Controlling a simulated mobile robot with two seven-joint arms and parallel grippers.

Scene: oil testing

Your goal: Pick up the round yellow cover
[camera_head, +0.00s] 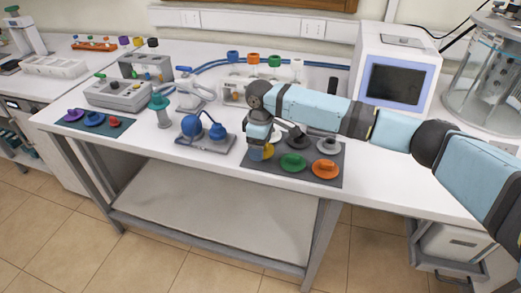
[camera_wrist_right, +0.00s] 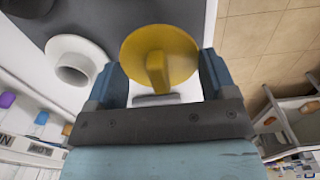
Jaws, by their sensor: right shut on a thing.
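The round yellow cover (camera_head: 266,152) shows in the head view at the front left of the dark mat, partly hidden by my right gripper (camera_head: 259,143). In the right wrist view, the yellow disc (camera_wrist_right: 183,45) lies between the two blue fingers of the right gripper (camera_wrist_right: 160,75), its raised handle towards the palm. My left gripper is not in view.
A blue flask apparatus (camera_head: 205,130) stands to the left. A screened machine (camera_head: 397,75) stands behind my right arm. The table's front edge is close.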

